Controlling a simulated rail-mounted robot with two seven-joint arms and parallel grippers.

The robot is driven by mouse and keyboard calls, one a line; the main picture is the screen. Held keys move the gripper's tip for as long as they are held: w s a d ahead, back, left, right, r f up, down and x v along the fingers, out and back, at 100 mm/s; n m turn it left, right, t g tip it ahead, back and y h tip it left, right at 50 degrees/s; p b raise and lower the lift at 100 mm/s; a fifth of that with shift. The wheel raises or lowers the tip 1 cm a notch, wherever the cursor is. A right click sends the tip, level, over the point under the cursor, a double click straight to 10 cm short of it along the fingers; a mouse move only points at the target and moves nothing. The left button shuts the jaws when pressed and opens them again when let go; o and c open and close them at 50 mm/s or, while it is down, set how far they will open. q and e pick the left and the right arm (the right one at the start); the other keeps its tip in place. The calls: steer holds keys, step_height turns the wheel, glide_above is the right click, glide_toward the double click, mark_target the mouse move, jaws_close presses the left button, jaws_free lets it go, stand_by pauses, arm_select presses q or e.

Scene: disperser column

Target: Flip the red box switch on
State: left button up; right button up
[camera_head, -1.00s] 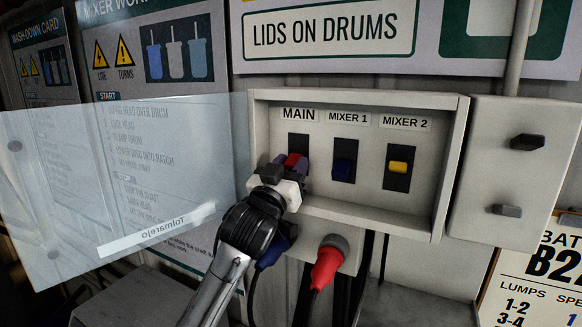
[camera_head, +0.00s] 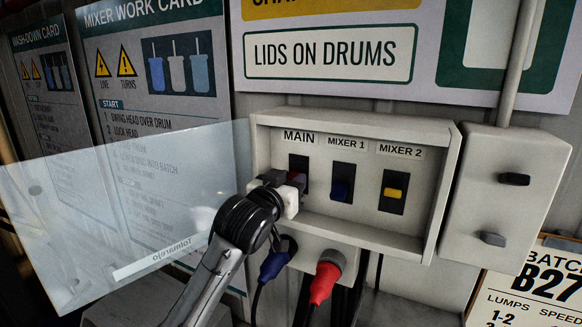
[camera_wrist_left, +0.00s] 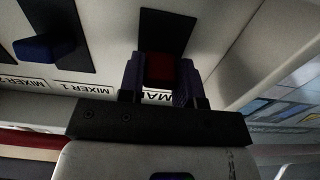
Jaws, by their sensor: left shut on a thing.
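The red switch (camera_wrist_left: 160,70) sits on a black plate under the label MAIN in an open grey switch box (camera_head: 375,226). In the left wrist view it lies between the two purple-grey fingers of my left gripper (camera_wrist_left: 160,78). In the head view my left gripper (camera_head: 294,180) is at the MAIN plate, shut on the red switch, and its fingers hide most of it. My right gripper is in neither view.
A blue switch (camera_head: 342,190) and a yellow switch (camera_head: 392,193) stand to the right. A clear lid (camera_head: 130,205) hangs open at the left. A blue plug (camera_head: 275,262) and red plug (camera_head: 325,278) sit below the box.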

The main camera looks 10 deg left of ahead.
arm_select(q)
steer(key=shift+r+g+y, duration=0.3)
steer(key=shift+r+g, duration=0.1)
steer(key=shift+g, duration=0.5)
steer(key=shift+w+r+g+y, duration=0.1)
steer(key=shift+r+g+y, duration=0.15)
steer(key=shift+g, duration=0.45)
steer(key=shift+r+g+y, duration=0.15)
steer(key=shift+g+y, duration=0.2)
steer(key=shift+g, duration=0.35)
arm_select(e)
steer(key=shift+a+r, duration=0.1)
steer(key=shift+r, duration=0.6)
arm_select(q)
steer(key=shift+g, duration=0.3)
steer(key=o, duration=0.9)
steer(key=shift+r, duration=0.1)
